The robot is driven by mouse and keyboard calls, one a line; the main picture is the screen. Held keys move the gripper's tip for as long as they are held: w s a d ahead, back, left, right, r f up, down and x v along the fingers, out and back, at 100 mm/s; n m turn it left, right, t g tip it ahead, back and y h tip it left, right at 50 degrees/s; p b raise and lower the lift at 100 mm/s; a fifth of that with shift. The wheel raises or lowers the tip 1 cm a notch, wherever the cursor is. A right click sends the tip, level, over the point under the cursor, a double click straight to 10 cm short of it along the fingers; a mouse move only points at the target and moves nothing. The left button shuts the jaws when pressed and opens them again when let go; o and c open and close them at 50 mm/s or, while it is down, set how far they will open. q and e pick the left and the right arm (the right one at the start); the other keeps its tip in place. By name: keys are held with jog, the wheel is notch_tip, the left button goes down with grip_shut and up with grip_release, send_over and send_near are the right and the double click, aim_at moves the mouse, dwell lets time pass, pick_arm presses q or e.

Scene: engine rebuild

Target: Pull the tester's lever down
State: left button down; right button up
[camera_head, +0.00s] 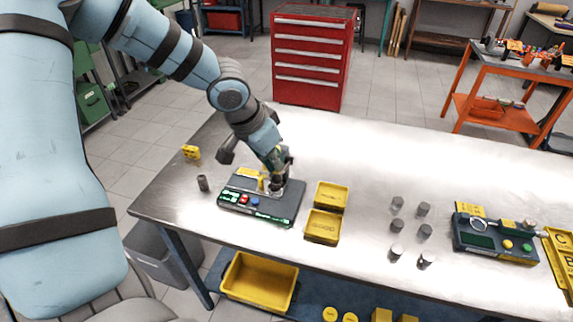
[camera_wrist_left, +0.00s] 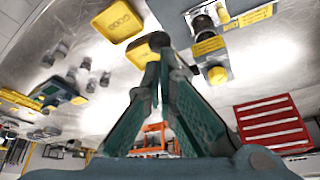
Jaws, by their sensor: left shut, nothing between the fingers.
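The tester (camera_head: 285,211) is a dark box with a green display and red and blue buttons, near the table's front left. It also shows in the left wrist view (camera_wrist_left: 208,47), with a round yellow knob (camera_wrist_left: 217,74) at its edge that may be the lever's end. My left gripper (camera_head: 274,183) is over the tester in the head view and hides part of its top. In the left wrist view the fingers of this gripper (camera_wrist_left: 157,48) meet at their tips with nothing between them. The knob is beside the fingers, apart in the picture. My right gripper is not in view.
Two yellow trays (camera_head: 323,240) stand right of the tester. A dark cylinder (camera_head: 203,183) and a small yellow block (camera_head: 191,152) are on its left. Several grey cylinders (camera_head: 396,225) and a second dark device (camera_head: 497,243) are farther right. The back of the metal table (camera_head: 370,150) is clear.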

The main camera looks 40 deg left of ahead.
aim_at(274, 183)
pick_arm(q)
jog(key=shift+f+b, duration=1.15)
jog(key=shift+f, duration=0.4)
jog(key=shift+s+d+f+b, duration=0.1)
jog(key=shift+s+f+b, duration=0.15)
jog(key=shift+f+b, duration=0.55)
jog(key=shift+s+f+b, duration=0.1)
jog(key=shift+f+b, duration=0.65)
jog(key=shift+f, duration=0.05)
